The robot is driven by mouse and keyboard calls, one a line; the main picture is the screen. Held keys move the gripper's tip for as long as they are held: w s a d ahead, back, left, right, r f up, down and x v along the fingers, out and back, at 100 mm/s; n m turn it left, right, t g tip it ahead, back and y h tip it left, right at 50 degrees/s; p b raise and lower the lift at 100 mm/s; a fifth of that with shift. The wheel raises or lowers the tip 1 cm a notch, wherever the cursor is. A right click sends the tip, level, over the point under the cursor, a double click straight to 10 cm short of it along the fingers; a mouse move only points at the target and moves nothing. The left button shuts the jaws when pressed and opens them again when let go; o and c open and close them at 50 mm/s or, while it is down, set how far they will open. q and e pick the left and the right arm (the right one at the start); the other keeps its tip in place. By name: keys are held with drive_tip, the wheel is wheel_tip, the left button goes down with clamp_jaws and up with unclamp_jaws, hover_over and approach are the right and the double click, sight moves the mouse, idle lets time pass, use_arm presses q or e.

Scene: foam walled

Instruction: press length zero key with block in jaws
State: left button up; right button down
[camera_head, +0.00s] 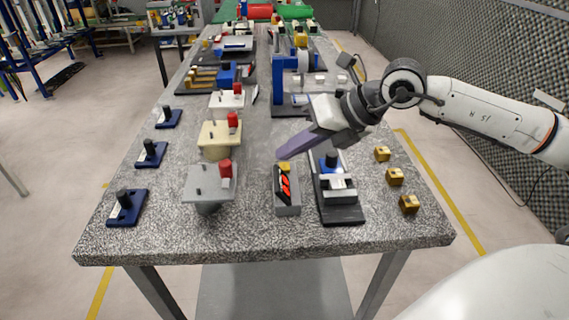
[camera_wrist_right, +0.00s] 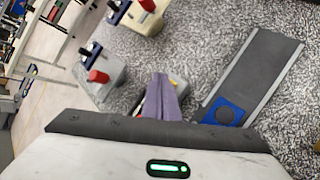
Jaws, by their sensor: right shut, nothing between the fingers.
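A measuring device with a dark base (camera_head: 343,215), light metal parts and a blue part (camera_head: 329,160) stands at the near right of the table. The blue part seems to show in the wrist view (camera_wrist_right: 223,111) with a dark round top. I cannot make out the zero key, or whether a block sits in the device's jaws. My right gripper (camera_head: 284,155) is shut and empty. Its long purple fingers (camera_wrist_right: 162,100) point down-left above the tray, left of the blue part and apart from it. My left gripper is not in view.
A grey tray (camera_head: 288,209) with red pieces and a yellow piece lies left of the device. Several brass blocks (camera_head: 395,177) stand to its right. Fixtures with red knobs (camera_head: 208,187) stand at left. A blue frame (camera_head: 278,75) stands farther back.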

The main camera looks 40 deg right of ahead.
sight(290, 171)
drive_tip(key=shift+r, duration=0.15)
wheel_tip(290, 171, up, 5)
drive_tip(key=p, duration=0.3)
idle(0.9)
